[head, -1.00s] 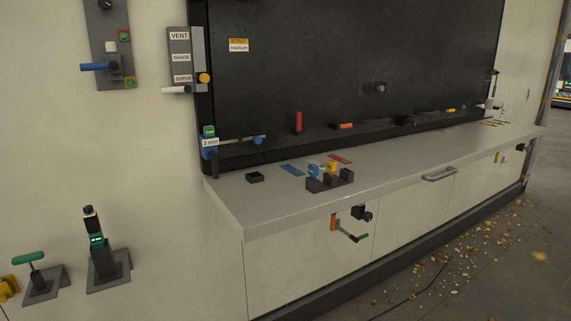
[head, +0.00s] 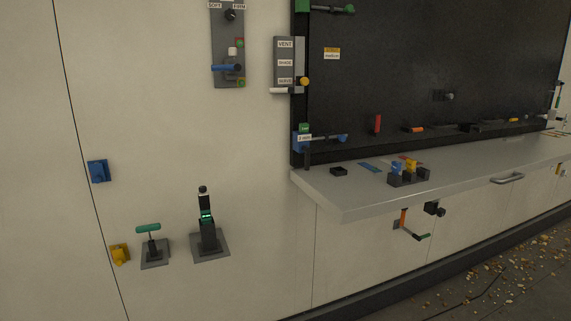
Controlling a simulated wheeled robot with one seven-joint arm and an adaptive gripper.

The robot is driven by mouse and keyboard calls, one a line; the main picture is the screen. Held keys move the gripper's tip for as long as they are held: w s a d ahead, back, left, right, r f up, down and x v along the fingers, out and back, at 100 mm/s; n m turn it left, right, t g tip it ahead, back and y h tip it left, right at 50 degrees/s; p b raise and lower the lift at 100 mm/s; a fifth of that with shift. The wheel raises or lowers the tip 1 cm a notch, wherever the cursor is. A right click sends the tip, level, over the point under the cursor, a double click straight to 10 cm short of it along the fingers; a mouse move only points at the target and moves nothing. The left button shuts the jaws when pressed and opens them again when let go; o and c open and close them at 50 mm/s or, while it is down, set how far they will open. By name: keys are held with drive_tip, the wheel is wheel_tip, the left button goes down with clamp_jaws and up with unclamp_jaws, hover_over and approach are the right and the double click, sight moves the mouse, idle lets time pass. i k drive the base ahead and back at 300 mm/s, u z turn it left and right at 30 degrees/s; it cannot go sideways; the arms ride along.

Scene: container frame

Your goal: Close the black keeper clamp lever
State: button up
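Several lever-like fittings show, and I cannot tell for certain which one is the black keeper clamp lever. A black upright lever with a green lit band (head: 207,229) stands on a grey plate on the pale wall, lower left. A small black fitting (head: 435,208) sits on the cabinet front under the counter, beside an orange clamp with a green-tipped handle (head: 409,226). My gripper is not in view.
A green-handled lever (head: 150,241), a yellow block (head: 120,253) and a blue block (head: 98,171) are on the left wall. The grey counter (head: 345,200) juts out at right, holding small parts. Crumbs litter the floor at lower right.

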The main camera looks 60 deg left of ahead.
sight(306, 149)
drive_tip(key=z, duration=0.2)
drive_tip(key=k, duration=0.3)
drive_tip(key=u, duration=2.15)
